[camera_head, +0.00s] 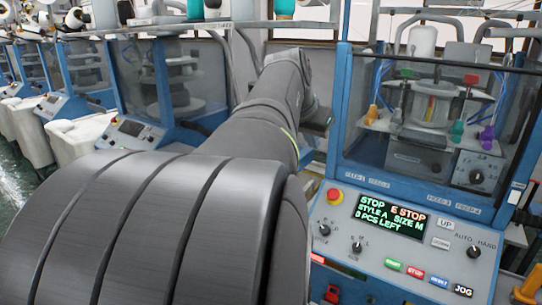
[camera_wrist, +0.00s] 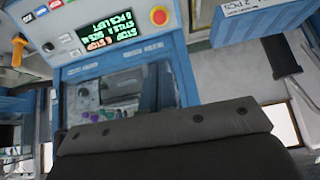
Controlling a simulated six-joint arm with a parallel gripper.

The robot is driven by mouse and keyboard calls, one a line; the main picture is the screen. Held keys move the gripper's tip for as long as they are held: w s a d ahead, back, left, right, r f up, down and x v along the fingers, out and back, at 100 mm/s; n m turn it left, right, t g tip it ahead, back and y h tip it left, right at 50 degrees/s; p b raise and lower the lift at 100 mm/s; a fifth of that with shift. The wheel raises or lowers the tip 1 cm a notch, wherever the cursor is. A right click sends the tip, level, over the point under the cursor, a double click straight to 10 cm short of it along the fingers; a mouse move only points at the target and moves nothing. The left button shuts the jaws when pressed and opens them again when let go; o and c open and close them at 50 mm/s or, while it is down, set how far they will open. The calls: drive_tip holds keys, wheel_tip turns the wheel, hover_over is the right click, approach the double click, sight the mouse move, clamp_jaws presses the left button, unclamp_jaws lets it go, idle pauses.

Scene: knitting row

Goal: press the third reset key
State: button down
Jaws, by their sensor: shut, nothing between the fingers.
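The third key in the row on the near blue machine's sloped panel is a blue key (camera_head: 439,280), right of the green key (camera_head: 393,265) and the red STOP key (camera_head: 415,272), left of the black JOG key (camera_head: 463,290). The panel shows upside down in the wrist view, with the blue key (camera_wrist: 27,18) at upper left. My gripper's dark body (camera_wrist: 165,128) fills the bottom of the wrist view, shut, its fingertips not distinct. In the head view my arm reaches away to the left of the panel, hiding its end. It stands clear of the keys.
The screen (camera_head: 391,215) reads STOP, E STOP, STYLE A, SIZE M, 0 PCS LEFT. A red emergency button (camera_head: 335,195) and several knobs share the panel. An orange handle (camera_head: 528,285) stands at right. A clear guard and blue frame rise behind the panel.

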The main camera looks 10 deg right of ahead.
sight(439, 281)
drive_tip(key=shift+f, duration=0.1)
drive_tip(key=s+d+f+m+y, duration=0.45)
drive_tip(key=d+f+m, duration=0.25)
drive_tip(key=f, duration=0.3)
drive_tip(key=s+d+f+m+y, duration=0.3)
drive_tip(key=s+d+f+m, duration=0.3)
drive_tip(key=f, duration=0.3)
drive_tip(key=s+d+f+m+t+h, duration=0.1)
drive_tip(key=s+d+f+m+t, duration=0.2)
drive_tip(key=s+d+m, duration=0.4)
drive_tip(key=s+d+f+m+t+h, duration=0.1)
drive_tip(key=s+d+f+m+t, duration=0.2)
drive_tip(key=s+d+m+t, duration=0.2)
drive_tip(key=s+d+m, duration=0.2)
drive_tip(key=m, duration=0.1)
drive_tip(key=shift+s+f+t+h, duration=0.35)
drive_tip(key=shift+s+f+t, duration=0.05)
drive_tip(key=shift+w+d+f, duration=0.65)
drive_tip(key=shift+f, duration=0.5)
drive_tip(key=shift+w+d+f, duration=0.65)
drive_tip(key=shift+d+f, duration=0.05)
drive_tip(key=shift+f, duration=0.45)
drive_tip(key=shift+w+d+f, duration=0.65)
drive_tip(key=shift+f, duration=0.5)
drive_tip(key=shift+f, duration=0.1)
